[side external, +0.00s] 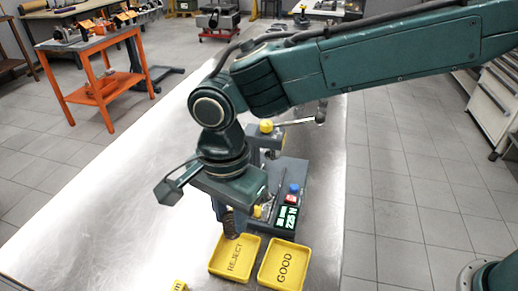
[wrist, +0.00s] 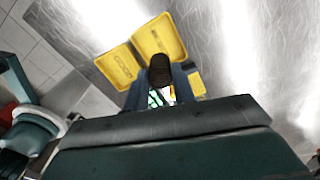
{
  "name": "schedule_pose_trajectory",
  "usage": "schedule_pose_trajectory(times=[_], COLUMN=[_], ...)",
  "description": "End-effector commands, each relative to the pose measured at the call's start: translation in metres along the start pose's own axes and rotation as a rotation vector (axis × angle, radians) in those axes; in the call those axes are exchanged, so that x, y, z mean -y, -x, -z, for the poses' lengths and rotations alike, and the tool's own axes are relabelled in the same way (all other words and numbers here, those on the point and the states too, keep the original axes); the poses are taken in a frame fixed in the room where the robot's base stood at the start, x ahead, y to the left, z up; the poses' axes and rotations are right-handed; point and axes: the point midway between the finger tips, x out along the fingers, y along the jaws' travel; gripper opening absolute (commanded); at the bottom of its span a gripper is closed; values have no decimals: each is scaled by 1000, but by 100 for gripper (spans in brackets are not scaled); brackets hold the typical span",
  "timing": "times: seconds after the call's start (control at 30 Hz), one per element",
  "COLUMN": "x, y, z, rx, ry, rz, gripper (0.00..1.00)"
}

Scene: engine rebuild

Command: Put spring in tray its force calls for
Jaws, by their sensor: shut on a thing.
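My gripper (wrist: 159,80) is shut on a dark coil spring (wrist: 160,68), which sits between its two fingers in the wrist view. In the side view the spring (side external: 230,223) hangs about upright under my gripper (side external: 238,209), behind the REJECT tray. The yellow REJECT tray (side external: 221,269) and the yellow GOOD tray (side external: 270,281) lie side by side at the front, both empty. The spring tester (side external: 293,172) stands behind them. Its green display (side external: 287,218) reads about 229 N; the last digit and smaller text are unclear.
A small yellow tag (side external: 180,286) lies at the front edge of the picture. The metal table (side external: 110,215) is clear to the left. An orange bench (side external: 90,44) stands far off.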

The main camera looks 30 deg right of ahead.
Motion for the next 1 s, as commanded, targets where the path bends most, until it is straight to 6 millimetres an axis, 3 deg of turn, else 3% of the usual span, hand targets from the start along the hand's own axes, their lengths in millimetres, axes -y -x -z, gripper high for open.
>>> schedule_pose_trajectory(times=[0.2,0.57,1.0], x=[0,0,0], y=[-28,-37,-75], z=[0,0,0], rx=[-1,0,0], ry=[0,0,0], rz=[-2,-1,0], gripper=[0,0,0])
